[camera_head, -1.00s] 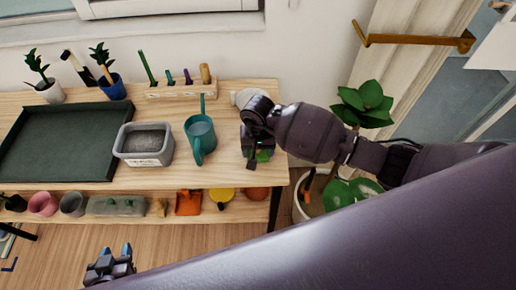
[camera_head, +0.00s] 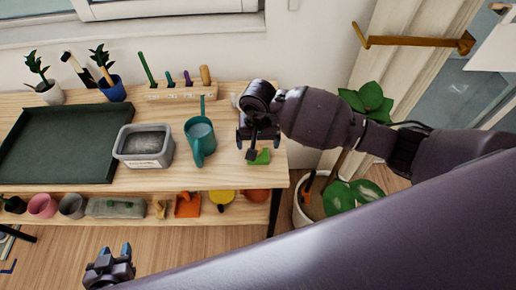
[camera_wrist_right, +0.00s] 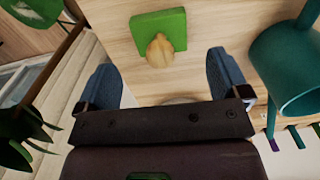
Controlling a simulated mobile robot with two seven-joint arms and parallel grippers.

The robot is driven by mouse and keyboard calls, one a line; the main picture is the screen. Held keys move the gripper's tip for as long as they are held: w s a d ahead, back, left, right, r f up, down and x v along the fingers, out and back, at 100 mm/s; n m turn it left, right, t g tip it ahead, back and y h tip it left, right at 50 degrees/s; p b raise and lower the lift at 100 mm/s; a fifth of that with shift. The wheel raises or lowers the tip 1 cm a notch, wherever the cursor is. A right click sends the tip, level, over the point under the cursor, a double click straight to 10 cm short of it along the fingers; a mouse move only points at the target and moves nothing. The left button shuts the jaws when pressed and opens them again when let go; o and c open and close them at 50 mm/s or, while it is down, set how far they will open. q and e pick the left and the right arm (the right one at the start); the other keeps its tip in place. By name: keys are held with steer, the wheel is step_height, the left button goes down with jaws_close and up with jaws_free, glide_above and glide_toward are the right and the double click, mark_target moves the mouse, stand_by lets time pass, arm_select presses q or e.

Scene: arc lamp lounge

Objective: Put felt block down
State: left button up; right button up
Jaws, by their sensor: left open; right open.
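The felt block is a green square with a rounded wooden knob. In the head view, the felt block (camera_head: 260,157) lies on the wooden bench top (camera_head: 220,172) near its right end, partly hidden by my right gripper (camera_head: 257,142). In the right wrist view, the felt block (camera_wrist_right: 177,22) rests flat on the wood, its knob towards the gripper. My right gripper (camera_wrist_right: 165,72) is open and empty, its fingers apart from the block. My left gripper (camera_head: 113,256) is open and empty, low at the left, in front of the bench.
A teal watering can (camera_head: 200,143) stands left of the block. Further left are a grey tub (camera_head: 144,160) and a dark tray (camera_head: 60,178). A wooden tool rack (camera_head: 180,91) stands behind. A lower shelf (camera_head: 100,194) holds pots. A potted plant (camera_head: 305,205) stands right of the bench.

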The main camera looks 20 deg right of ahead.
mark_target(258, 147)
step_height(258, 147, up, 6)
steer(key=shift+f, duration=0.15)
steer(key=shift+r, duration=0.65)
